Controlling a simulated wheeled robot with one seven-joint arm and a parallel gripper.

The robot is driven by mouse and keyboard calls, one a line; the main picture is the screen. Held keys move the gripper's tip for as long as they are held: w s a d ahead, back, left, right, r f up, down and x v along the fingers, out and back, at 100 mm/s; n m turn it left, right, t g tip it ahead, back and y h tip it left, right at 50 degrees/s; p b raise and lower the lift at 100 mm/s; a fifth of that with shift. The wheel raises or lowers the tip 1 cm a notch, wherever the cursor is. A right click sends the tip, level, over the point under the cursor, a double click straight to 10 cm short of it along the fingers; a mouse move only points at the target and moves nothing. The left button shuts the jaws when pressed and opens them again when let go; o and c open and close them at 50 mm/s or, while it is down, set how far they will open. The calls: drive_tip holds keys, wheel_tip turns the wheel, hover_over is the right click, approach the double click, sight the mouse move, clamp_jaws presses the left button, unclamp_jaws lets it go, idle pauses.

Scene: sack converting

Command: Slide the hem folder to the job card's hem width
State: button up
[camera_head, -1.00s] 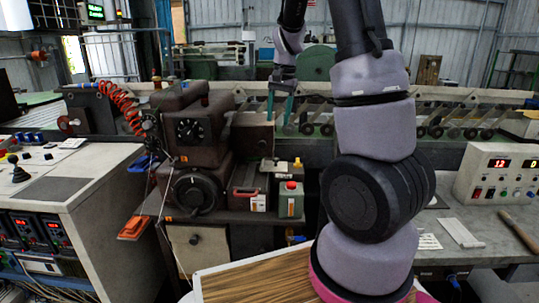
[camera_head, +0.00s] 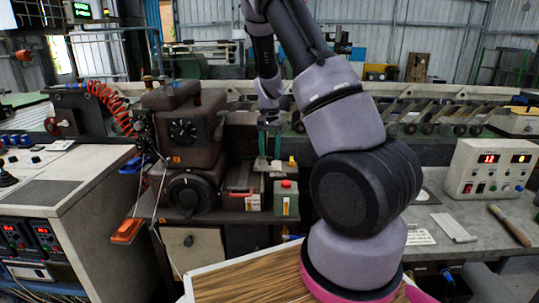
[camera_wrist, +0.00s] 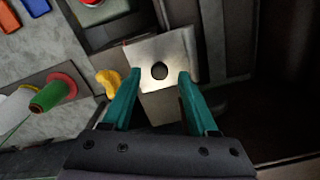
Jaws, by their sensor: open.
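A small pale metal block with a round black knob, which looks like the hem folder (camera_wrist: 147,51), lies ahead of my gripper in the wrist view. A yellow piece (camera_wrist: 108,84) sits just left of it. My gripper (camera_wrist: 160,76) is open, with its teal fingers on either side of the knob; whether they touch it I cannot tell. In the head view my gripper (camera_head: 270,142) points down over the sewing machine's right end, and its tips partly hide the block. White cards (camera_head: 420,237) lie on the right bench; I cannot read them or tell which is the job card.
The brown sewing machine (camera_head: 182,122) stands left of my gripper. A control box with red displays (camera_head: 492,168) is on the right bench.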

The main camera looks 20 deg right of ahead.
drive_tip(key=shift+f, duration=0.6)
clamp_jaws()
idle(1.1)
